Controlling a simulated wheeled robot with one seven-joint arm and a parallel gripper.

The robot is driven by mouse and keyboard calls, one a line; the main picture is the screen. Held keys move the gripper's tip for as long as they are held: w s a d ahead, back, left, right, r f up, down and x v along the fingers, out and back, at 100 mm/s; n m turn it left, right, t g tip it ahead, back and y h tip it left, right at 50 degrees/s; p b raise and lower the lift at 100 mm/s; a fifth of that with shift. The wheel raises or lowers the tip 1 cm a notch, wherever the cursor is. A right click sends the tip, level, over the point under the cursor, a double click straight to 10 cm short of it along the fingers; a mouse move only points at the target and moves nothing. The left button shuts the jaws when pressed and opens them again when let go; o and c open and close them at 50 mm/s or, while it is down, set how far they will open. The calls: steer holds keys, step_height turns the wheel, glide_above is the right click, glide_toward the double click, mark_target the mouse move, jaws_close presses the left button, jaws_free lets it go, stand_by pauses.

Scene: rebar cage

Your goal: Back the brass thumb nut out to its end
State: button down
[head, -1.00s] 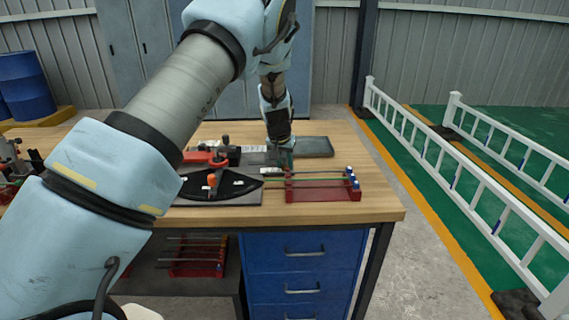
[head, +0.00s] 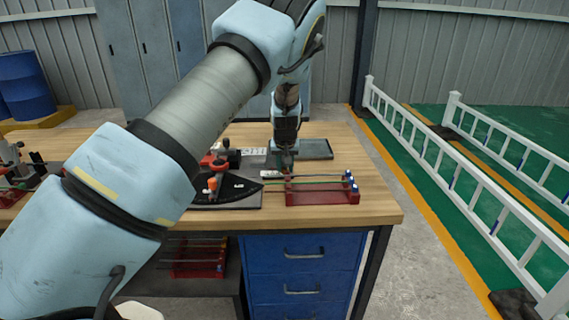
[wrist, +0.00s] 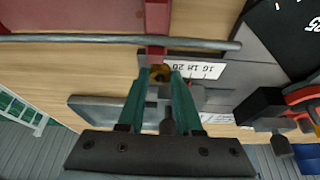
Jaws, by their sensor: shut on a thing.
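My gripper (wrist: 159,84) points at the red rack, its two green fingers on either side of the small brass thumb nut (wrist: 160,73). The fingers are shut on the nut, and their tips hide part of it. A white marked card (wrist: 205,69) lies just right of the nut in the wrist view.
A grey rod (wrist: 90,40) crosses the rack close to my fingertips. A black-and-red fixture (wrist: 265,108) stands to the right in the wrist view. A dark tray (head: 317,148) lies behind the rack. The wooden table (head: 375,208) is bare at its front right.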

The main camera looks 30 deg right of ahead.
steer(key=n+y, duration=0.1)
steer(key=n, duration=0.1)
steer(key=shift+d+n+p, duration=0.15)
steer(key=shift+n+p, duration=0.2)
steer(key=shift+n, duration=0.05)
steer(key=n, duration=0.2)
steer(key=n+y+b, duration=0.1)
steer(key=shift+d+f+n+t, duration=0.1)
steer(key=shift+d+n+t, duration=0.05)
steer(key=shift+n+t, duration=0.2)
steer(key=n+y+b, duration=0.1)
steer(key=n, duration=0.2)
steer(key=shift+d+y+b, duration=0.15)
steer(key=shift+y+b, duration=0.15)
steer(key=shift+b, duration=0.1)
steer(key=shift+n+g+y+b, duration=0.5)
steer(key=shift+n+b, duration=0.2)
steer(key=shift+n, duration=0.75)
steer(key=c, duration=0.6)
jaws_free()
steer(key=shift+d+r, duration=0.1)
steer(key=shift+r, duration=0.1)
